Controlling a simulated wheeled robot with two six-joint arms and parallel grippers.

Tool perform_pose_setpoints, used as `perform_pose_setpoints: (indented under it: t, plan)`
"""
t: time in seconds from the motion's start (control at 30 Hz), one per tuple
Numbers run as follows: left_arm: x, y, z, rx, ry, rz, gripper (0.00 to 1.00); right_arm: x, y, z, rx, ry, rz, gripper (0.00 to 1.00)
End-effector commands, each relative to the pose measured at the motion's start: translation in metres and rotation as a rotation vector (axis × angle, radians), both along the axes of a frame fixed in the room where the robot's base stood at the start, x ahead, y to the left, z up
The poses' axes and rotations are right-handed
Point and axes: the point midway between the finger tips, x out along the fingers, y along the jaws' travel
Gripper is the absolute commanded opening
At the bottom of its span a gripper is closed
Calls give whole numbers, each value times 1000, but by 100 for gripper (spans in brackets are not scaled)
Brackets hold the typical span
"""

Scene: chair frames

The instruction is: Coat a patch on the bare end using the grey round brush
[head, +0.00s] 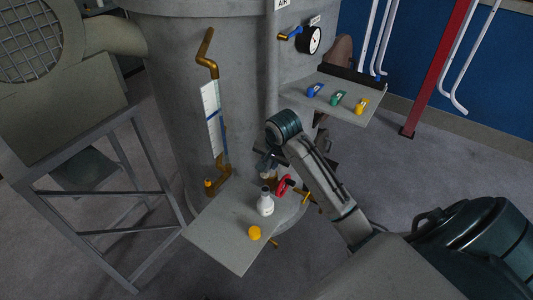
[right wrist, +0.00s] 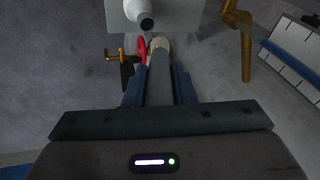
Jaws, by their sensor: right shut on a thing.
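My right gripper (head: 268,163) is shut near the tank wall, above the lower shelf (head: 222,235). In the right wrist view the gripper (right wrist: 158,82) holds a grey round rod, which looks like the grey brush (right wrist: 160,78), with a pale tip pointing away. I cannot tell which part is the bare end; the tip area is partly hidden. My left gripper is not in view.
A white open bottle (head: 266,204) and an orange cap (head: 255,233) stand on the lower shelf. A sight gauge with brass pipes (head: 211,120) runs down the tank (head: 165,75). An upper shelf (head: 330,92) carries blue, green and yellow items. A metal frame (head: 130,190) stands left.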

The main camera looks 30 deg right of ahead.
Motion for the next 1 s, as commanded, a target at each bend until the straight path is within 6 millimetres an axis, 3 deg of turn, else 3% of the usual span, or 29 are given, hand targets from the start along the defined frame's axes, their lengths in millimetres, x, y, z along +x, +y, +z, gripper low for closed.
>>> perform_pose_setpoints:
  t: [0.23,0.5,1.0]
  plan:
    - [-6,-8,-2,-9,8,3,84,-1,1,-25,1,3,1,0]
    - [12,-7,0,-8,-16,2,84,-1,1,-50,1,3,2,0]
    - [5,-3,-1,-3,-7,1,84,-1,1,-57,-1,2,3,0]
